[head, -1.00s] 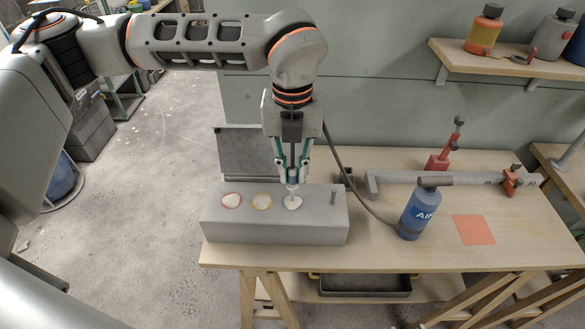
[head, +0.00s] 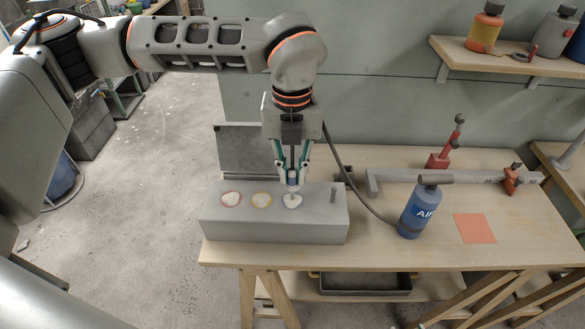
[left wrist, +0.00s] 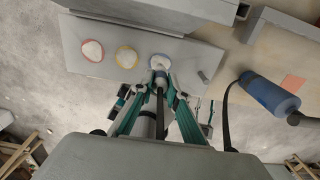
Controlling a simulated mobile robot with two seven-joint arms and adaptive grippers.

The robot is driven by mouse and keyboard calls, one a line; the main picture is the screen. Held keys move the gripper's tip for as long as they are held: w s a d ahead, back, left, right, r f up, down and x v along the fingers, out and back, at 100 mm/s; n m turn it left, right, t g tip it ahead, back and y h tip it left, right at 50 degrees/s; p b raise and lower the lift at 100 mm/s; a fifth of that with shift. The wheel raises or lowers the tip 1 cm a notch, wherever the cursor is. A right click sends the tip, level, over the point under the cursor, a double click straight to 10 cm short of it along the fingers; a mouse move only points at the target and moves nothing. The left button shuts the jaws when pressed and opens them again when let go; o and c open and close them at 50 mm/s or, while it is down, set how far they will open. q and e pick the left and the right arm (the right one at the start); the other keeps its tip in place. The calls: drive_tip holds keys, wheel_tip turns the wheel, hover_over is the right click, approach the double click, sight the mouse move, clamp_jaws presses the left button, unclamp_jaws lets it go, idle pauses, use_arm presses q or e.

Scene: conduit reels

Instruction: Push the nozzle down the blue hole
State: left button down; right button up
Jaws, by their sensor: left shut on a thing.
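The grey block (head: 275,229) stands on the table's left end, with red-, yellow- and blue-rimmed holes in its top, each showing pale material. The blue hole (head: 293,202) is the rightmost of the three. My left gripper (head: 292,181) points straight down over it, shut on the slim nozzle (left wrist: 160,75). The nozzle is upright with its lower end at the blue hole; how deep it reaches is hidden. My right gripper is not in view.
A dark hose (head: 352,188) curves from near the left gripper to the blue AIR bottle (head: 418,212). A short grey peg (head: 333,195) stands on the block's right end. A grey bar (head: 440,179) with red fittings lies behind. An orange square (head: 474,228) marks the table.

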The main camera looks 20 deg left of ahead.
sight(292, 185)
use_arm(q)
drive_tip(key=shift+f+b, duration=0.9)
drive_tip(key=shift+f, duration=1.45)
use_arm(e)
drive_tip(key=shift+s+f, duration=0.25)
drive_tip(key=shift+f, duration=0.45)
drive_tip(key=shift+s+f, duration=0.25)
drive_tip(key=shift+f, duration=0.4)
use_arm(q)
drive_tip(key=c, duration=1.9)
unclamp_jaws()
drive_tip(key=shift+r, duration=0.15)
wheel_tip(292, 185, up, 12)
drive_tip(key=shift+f, duration=0.1)
